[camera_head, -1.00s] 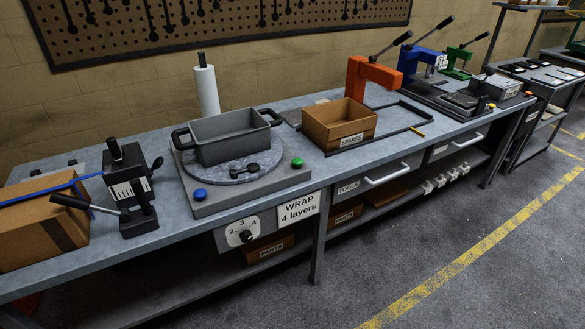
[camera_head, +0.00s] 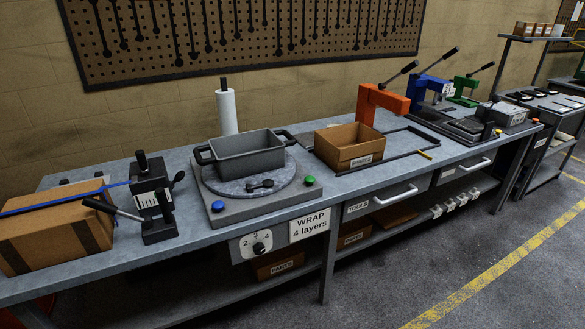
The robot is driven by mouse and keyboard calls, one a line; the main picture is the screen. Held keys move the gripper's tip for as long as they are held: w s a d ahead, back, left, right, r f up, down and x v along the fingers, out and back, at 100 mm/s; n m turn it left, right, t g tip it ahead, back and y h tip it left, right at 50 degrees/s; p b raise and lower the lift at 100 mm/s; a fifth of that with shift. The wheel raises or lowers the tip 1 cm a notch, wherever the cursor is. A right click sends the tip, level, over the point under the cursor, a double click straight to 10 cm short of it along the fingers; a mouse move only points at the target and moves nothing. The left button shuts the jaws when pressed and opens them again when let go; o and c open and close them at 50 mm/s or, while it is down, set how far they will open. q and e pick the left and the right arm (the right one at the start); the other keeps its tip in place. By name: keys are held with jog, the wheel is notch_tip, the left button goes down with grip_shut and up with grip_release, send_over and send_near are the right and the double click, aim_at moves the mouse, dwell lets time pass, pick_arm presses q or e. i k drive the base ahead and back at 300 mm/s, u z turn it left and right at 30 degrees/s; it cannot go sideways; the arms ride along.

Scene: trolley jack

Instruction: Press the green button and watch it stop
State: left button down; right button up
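The green button (camera_head: 309,181) is a small round knob at the right front corner of the grey wrapping machine base (camera_head: 245,208). A blue button (camera_head: 218,207) sits at its left front corner. A round grey turntable (camera_head: 290,179) on the base carries a dark grey bin (camera_head: 247,157) with two side handles. A dial (camera_head: 259,246) marked 2, 3, 4 and a sign (camera_head: 310,225) reading "WRAP 4 layers" are on the bench front below. Neither of my grippers is in view.
A white film roll (camera_head: 227,112) stands behind the turntable. A strapping tool (camera_head: 152,200) and a strapped cardboard box (camera_head: 52,232) are to the left. An open SPARES box (camera_head: 346,147) and an orange press (camera_head: 380,101) are to the right. Open floor (camera_head: 430,265) lies in front.

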aim_at(310, 180)
jog(key=u, duration=0.15)
jog(key=i, duration=1.3)
jog(key=z, duration=0.45)
